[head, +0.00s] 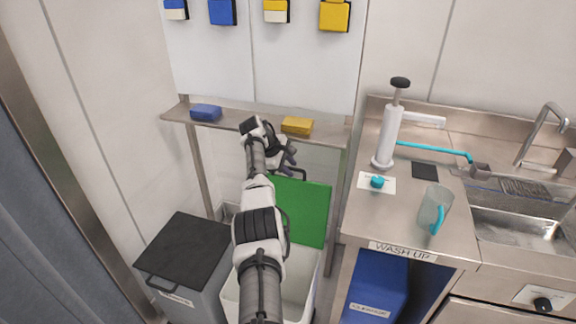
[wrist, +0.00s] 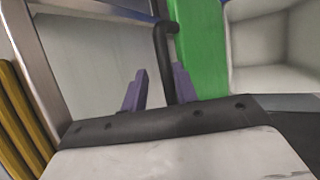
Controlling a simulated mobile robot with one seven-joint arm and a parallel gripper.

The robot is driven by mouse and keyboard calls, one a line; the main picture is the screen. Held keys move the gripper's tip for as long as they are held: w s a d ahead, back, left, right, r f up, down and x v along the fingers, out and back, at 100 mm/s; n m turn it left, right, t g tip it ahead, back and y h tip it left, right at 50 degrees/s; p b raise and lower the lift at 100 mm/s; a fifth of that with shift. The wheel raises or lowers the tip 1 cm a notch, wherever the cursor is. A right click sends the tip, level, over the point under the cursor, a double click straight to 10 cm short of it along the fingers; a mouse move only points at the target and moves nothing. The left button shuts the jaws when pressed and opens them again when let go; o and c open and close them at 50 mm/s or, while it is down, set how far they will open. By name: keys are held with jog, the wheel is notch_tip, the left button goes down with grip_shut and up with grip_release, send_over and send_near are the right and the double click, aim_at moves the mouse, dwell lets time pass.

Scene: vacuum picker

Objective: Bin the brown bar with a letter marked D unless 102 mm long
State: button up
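My gripper (head: 287,160) is in front of the wall below the shelf, near the top of a raised green lid (head: 302,212). In the wrist view, its two purple fingers (wrist: 158,82) are apart, with no bar between them. The lid's black handle (wrist: 163,62) shows beside and behind the right finger; I cannot tell whether they touch. The green lid (wrist: 203,50) stands upright at the back of an open white bin (head: 300,283), partly hidden by my arm. No brown bar or letter D is visible in either view.
A grey bin with a closed black lid (head: 188,248) stands left. The shelf (head: 240,119) holds a blue block (head: 206,112) and a yellow block (head: 297,126). The counter at right holds a white pump (head: 388,135), a clear jug (head: 433,207) and a sink (head: 515,221); a blue bin (head: 377,285) is below.

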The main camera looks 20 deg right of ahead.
jog(key=shift+s+a+f, duration=0.1)
jog(key=shift+f, duration=0.15)
jog(key=b+v, duration=0.2)
jog(key=v, duration=1.2)
jog(key=shift+r, duration=0.2)
